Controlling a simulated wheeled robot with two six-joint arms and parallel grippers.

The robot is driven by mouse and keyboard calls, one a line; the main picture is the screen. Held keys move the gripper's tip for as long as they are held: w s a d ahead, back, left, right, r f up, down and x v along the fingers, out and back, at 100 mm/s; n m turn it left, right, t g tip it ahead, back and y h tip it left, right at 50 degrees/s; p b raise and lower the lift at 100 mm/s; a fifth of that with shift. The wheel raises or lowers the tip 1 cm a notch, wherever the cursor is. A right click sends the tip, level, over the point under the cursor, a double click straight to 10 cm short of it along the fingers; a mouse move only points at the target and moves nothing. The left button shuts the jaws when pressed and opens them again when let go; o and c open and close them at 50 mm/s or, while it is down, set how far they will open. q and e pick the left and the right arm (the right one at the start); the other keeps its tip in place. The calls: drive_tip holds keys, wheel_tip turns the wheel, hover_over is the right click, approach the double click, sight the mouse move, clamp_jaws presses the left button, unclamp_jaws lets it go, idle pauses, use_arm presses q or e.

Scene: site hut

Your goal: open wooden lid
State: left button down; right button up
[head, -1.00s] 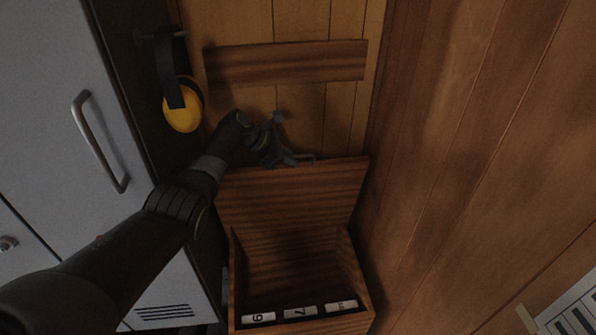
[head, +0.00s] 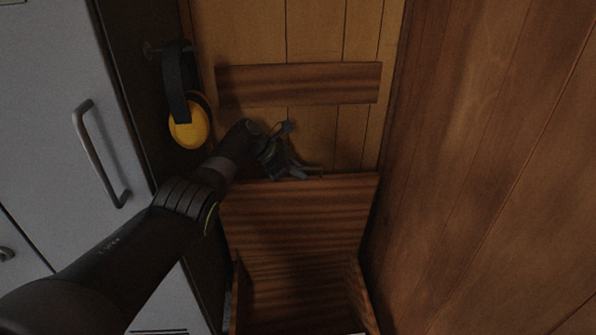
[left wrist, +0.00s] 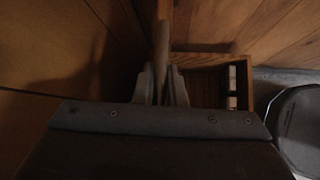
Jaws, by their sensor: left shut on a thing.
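The wooden lid (head: 300,215) stands raised at the back of the wooden box (head: 362,292), and the box's dark inside shows below it. My left gripper (head: 300,173) is at the lid's top edge, shut on it. In the left wrist view the fingers (left wrist: 161,86) close around the lid (left wrist: 162,42), seen edge-on, and part of the open box (left wrist: 238,62) shows beyond on the right. The front of the box is cut off in the head view. My right gripper is not in view.
A wooden plank (head: 300,84) crosses the wall behind the lid. Yellow ear defenders (head: 188,130) hang left of my left gripper. A grey locker (head: 50,130) with a bar handle stands at the left. A wooden wall (head: 490,150) closes in the right side.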

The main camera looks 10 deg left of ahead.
use_arm(q)
drive_tip(key=c, duration=1.5)
unclamp_jaws()
